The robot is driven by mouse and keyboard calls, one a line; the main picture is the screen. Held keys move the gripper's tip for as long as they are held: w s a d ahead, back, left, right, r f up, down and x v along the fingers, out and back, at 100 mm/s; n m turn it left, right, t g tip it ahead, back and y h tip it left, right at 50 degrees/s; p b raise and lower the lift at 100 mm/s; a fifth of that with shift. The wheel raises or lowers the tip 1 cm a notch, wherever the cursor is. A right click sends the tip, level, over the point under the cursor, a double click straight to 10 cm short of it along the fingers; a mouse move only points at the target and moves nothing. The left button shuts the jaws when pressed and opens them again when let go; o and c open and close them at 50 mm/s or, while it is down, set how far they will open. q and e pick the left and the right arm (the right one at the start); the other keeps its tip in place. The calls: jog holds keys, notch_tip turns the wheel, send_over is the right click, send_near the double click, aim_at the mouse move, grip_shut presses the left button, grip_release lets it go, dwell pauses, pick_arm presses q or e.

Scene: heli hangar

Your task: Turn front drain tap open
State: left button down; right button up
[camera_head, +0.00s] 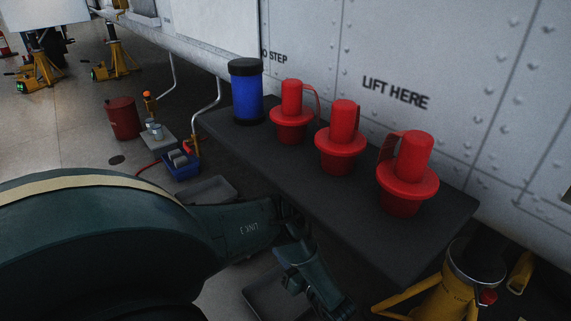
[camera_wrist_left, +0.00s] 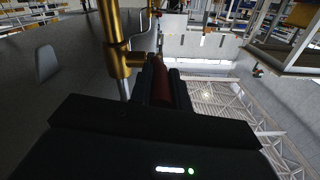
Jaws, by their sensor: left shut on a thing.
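In the left wrist view, a brass drain tap (camera_wrist_left: 115,45) has a vertical body and a short branch reaching towards my left gripper (camera_wrist_left: 163,80). Its dark red handle (camera_wrist_left: 161,74) lies between the two black fingers, which are shut on it. The fingers hide part of the handle. In the head view, my left arm comes in from the left and reaches under the dark shelf (camera_head: 225,133). The tap cannot be made out there, and the shelf hides the space beneath it. My right gripper does not show.
A blue cylinder (camera_head: 246,95) and red plugs (camera_head: 291,112), (camera_head: 341,142), (camera_head: 408,180) stand on the shelf beside the grey fuselage (camera_head: 440,70). A yellow jack (camera_head: 445,295) stands at the lower right. A red can (camera_head: 123,118) and a blue tray (camera_head: 181,167) are on the floor.

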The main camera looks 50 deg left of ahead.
pick_arm(q)
jog(key=shift+f+y+b, duration=0.65)
jog(key=shift+y+b, duration=0.05)
jog(key=shift+b, duration=0.05)
jog(key=shift+f+y, duration=0.1)
jog(key=shift+y, duration=0.4)
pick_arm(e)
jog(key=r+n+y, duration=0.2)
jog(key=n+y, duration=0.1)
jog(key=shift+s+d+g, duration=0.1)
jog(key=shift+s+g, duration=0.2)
pick_arm(q)
jog(key=shift+a, duration=0.1)
jog(key=c, duration=1.3)
grip_release()
